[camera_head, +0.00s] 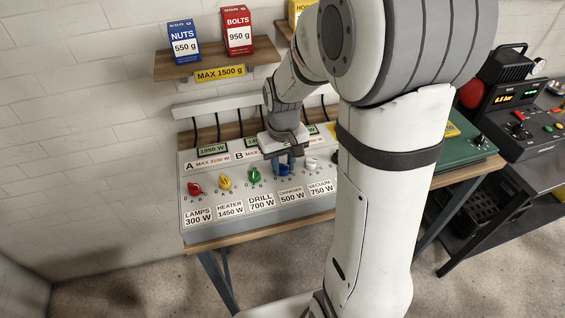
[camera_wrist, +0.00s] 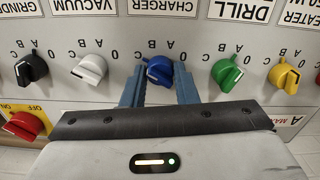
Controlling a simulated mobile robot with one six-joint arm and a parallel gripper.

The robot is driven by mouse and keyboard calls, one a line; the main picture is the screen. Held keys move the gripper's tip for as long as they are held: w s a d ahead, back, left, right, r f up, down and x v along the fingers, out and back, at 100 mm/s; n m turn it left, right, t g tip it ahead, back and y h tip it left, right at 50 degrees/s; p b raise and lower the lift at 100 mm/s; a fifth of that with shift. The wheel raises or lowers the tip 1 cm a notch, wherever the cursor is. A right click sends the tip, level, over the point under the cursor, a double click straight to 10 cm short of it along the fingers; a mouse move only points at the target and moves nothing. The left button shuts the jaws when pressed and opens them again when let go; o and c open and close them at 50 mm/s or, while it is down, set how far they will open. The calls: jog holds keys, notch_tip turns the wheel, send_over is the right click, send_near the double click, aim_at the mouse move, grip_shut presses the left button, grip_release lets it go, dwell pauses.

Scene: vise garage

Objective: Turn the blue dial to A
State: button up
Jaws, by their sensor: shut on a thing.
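The letters A, B and 0 are printed around the dial. I cannot tell for sure which mark its pointer faces. In the head view my gripper (camera_head: 284,154) reaches down onto the panel, and the blue dial (camera_head: 283,169) shows partly beneath it.
The green dial (camera_wrist: 226,74) and the white dial (camera_wrist: 90,69) flank the blue one with gaps between. Yellow (camera_wrist: 284,77), black (camera_wrist: 31,68) and red (camera_wrist: 25,125) dials are farther out. A shelf (camera_head: 190,67) with boxes hangs above the panel (camera_head: 205,228).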

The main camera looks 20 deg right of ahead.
jog(key=shift+m, duration=0.3)
jog(key=m, duration=0.3)
jog(key=shift+m+b, duration=0.3)
jog(key=m, duration=0.3)
jog(key=shift+m, duration=0.3)
jog(key=m, duration=0.4)
jog(key=shift+b, duration=0.4)
jog(key=shift+m, duration=1.9)
jog(key=o, duration=1)
